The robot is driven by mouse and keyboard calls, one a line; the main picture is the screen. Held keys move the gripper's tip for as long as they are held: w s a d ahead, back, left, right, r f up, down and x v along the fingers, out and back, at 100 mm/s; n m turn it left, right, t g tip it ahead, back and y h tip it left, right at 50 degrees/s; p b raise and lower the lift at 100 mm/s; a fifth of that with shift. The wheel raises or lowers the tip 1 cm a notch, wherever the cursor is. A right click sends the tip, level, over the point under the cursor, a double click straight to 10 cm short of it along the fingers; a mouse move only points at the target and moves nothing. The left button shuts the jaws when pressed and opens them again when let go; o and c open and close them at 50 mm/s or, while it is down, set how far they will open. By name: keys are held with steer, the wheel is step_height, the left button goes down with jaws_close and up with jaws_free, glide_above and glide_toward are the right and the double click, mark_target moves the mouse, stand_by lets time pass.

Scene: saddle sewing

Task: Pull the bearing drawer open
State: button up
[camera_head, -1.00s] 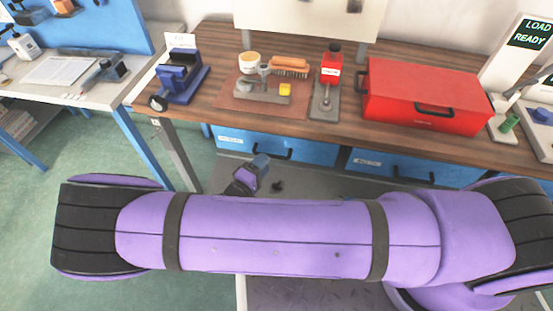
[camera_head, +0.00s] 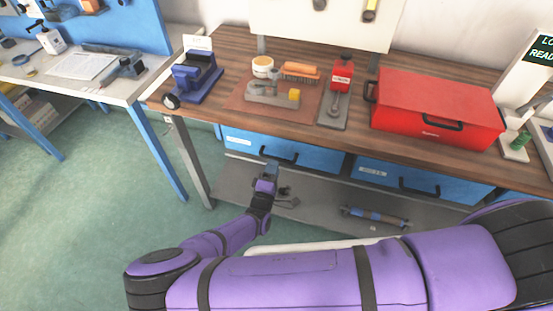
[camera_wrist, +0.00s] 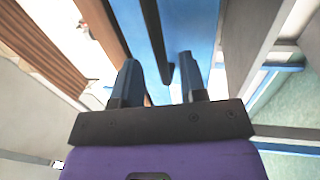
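Two blue drawers sit under the wooden bench top: a left drawer (camera_head: 318,158) and a right drawer (camera_head: 450,188). Both look shut, and their labels are too small to read. The left drawer has a dark bar handle (camera_head: 280,156). My gripper (camera_head: 271,168) is just in front of and below this handle in the head view. In the wrist view my gripper (camera_wrist: 158,78) has its two fingers apart, with the dark handle bar (camera_wrist: 153,35) running between them against the blue drawer front. I cannot tell whether a finger touches the bar.
On the bench top stand a blue fixture (camera_head: 195,75), a brown mat (camera_head: 240,103) with small tools, a red bottle (camera_head: 342,72) and a red toolbox (camera_head: 430,105). Green floor is free at left.

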mark_target(276, 158)
steer(key=shift+x, duration=2)
jaws_close()
